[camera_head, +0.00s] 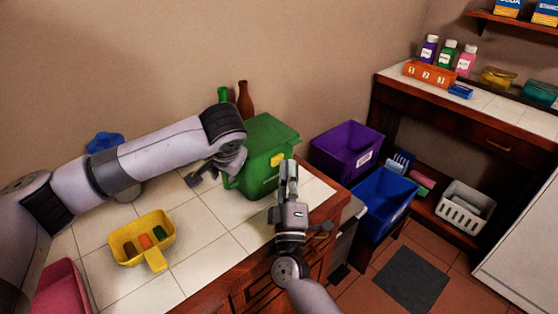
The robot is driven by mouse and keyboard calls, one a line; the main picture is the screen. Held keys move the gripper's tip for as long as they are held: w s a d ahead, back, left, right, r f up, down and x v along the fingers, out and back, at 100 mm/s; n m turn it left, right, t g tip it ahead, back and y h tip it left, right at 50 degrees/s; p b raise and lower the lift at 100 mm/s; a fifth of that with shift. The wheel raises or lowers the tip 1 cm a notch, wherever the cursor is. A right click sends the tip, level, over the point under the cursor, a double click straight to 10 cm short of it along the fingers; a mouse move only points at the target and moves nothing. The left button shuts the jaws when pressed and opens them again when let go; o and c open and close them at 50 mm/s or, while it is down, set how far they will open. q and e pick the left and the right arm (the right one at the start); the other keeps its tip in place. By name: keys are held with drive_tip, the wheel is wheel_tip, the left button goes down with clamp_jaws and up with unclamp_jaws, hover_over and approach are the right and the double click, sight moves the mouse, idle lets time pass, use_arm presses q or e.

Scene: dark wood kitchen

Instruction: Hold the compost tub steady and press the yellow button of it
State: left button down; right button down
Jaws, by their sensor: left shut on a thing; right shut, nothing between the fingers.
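The green compost tub (257,146) stands upright near the right end of the tiled counter. Its yellow button (277,159) shows on the side facing me. My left gripper (225,176) is at the tub's left side, shut on the tub; the wrist hides part of the grip. My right gripper (289,167) is shut and empty, pointing up just right of the yellow button. I cannot tell whether its tip touches the tub.
A yellow scoop-like tray (126,224) with small coloured blocks sits on the counter (205,230). Green and brown bottles (244,100) stand behind the tub. Purple (337,154) and blue (384,204) bins stand right of the counter. A blue object (103,141) lies behind my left arm.

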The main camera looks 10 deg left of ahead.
use_arm(q)
drive_tip(key=shift+s+f, duration=0.1)
drive_tip(key=shift+f, duration=0.2)
use_arm(e)
drive_tip(key=shift+w+a, duration=0.4)
drive_tip(key=shift+a, duration=0.1)
idle(0.6)
drive_tip(key=shift+s, duration=0.1)
drive_tip(key=shift+s+d, duration=0.65)
drive_tip(key=shift+d, duration=0.05)
drive_tip(key=s+d, duration=0.3)
drive_tip(key=shift+s+d+f, duration=0.15)
drive_tip(key=shift+s+d, duration=0.1)
drive_tip(key=shift+d, duration=0.1)
idle(0.7)
